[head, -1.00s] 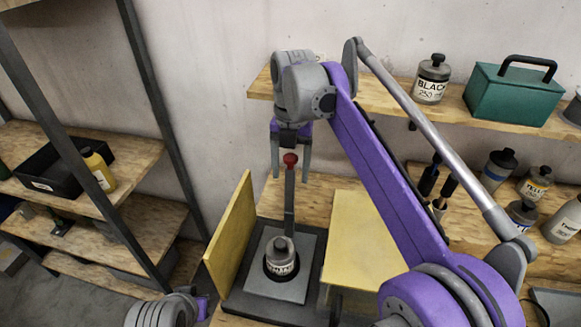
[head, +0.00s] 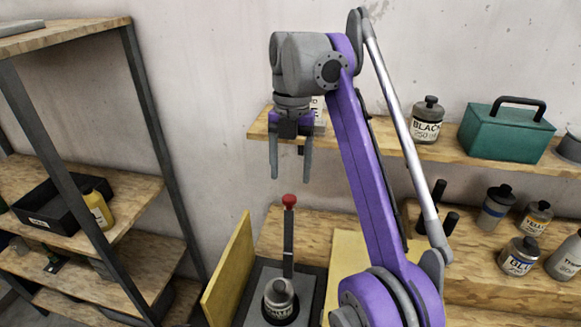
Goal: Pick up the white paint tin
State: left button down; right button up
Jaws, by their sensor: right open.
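A small grey-lidded tin (head: 280,300) with a pale label stands on the dark square base (head: 253,290) of a stand at the bottom centre. Its label is too small to read surely; it may be the white paint tin. An upright bar with a red knob (head: 289,201) rises just behind it. My right gripper (head: 290,178) hangs with its fingers pointing down, above the knob in the picture, open and empty. Another pale-labelled container (head: 318,108) on the wall shelf is mostly hidden behind my right gripper. My left gripper is out of view.
A yellow panel (head: 229,268) stands upright left of the base. Several bottles stand on the bench at right. A rack (head: 150,190) with a black tray (head: 62,203) is at left.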

aim_at(282, 311)
jog(key=k, duration=1)
